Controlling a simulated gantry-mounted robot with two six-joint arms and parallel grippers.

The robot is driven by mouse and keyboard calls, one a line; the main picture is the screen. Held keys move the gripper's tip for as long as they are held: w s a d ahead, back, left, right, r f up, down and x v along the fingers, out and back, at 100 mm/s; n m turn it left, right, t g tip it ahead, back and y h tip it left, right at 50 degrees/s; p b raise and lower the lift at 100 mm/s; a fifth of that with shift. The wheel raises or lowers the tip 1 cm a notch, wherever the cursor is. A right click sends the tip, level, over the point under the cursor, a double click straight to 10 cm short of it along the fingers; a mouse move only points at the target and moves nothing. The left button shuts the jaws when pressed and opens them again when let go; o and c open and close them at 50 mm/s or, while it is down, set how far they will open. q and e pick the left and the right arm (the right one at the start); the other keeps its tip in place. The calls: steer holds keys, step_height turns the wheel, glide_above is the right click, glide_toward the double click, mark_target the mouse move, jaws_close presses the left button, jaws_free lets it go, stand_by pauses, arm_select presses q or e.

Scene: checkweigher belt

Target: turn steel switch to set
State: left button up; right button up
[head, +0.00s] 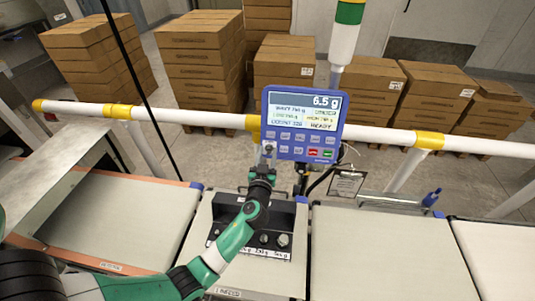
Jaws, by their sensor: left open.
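The blue checkweigher display (302,126) stands over the belts and reads 6.5 g, with "READY" near the bottom of its screen. My left gripper (268,152) is open at the lower left corner of this display, in front of its button area. A small silvery part shows at its fingertips, but I cannot tell whether it is the steel switch or a finger. No switch position can be read, and the gripper covers part of the panel there. My right gripper is not in view.
A black block with round metal weights (283,240) sits on the middle belt section under my left arm. A white rail with yellow bands (429,140) runs behind the belts. Stacked cartons (200,60) stand beyond it. The right belt (380,250) is bare.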

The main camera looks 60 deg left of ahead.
arm_select(q)
jaws_close()
